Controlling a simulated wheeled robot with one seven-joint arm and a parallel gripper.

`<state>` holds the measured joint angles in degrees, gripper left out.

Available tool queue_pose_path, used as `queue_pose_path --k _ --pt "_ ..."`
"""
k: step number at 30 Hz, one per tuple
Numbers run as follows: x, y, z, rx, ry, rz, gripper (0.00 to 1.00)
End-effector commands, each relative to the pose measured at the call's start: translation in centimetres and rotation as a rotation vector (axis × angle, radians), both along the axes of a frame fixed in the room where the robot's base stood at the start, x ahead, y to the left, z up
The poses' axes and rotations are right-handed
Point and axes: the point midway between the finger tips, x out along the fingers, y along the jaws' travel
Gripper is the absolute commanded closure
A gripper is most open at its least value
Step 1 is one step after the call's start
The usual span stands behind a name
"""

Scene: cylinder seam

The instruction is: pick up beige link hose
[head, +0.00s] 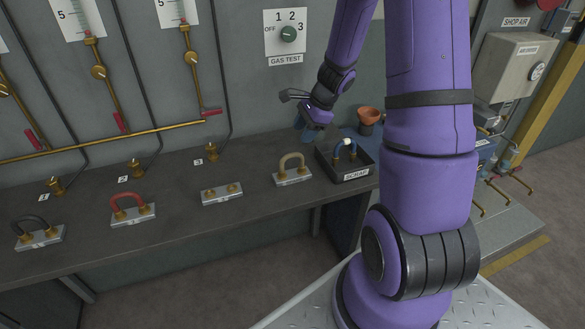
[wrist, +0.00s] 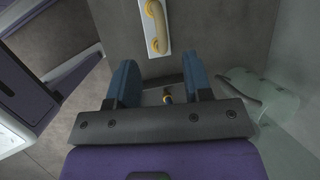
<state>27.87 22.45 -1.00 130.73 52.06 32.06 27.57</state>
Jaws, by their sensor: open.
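The beige link hose (head: 292,157) is a small arch standing on brass fittings on a pale metal block (head: 292,179), on the dark bench left of the scrap tray. In the wrist view the hose (wrist: 155,22) shows near the top edge, beyond my fingertips, with its block (wrist: 153,47) beneath. My gripper (head: 306,130) is above the back of the bench, apart from the hose. In the wrist view my gripper (wrist: 159,82) has its two blue fingers wide apart, with no hose between them. The fingers are small and partly hidden in the head view.
An empty-looking block (head: 222,194), a red hose (head: 128,200) and a black hose (head: 30,222) stand leftward. An orange-brown cup (head: 369,116) stands behind the tray. The bench front is clear.

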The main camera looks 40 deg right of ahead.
Motion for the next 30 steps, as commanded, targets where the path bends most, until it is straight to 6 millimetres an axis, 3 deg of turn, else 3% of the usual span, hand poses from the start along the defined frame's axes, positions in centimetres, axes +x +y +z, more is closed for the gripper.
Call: queue_pose_path --k 12,20,30 --pt "1.3 1.0 -4.5 0.009 0.009 -0.023 0.54" --pt "1.7 1.6 -5.9 0.007 0.009 -0.021 0.54" --pt "2.8 2.8 -9.5 0.009 0.009 -0.022 0.54"
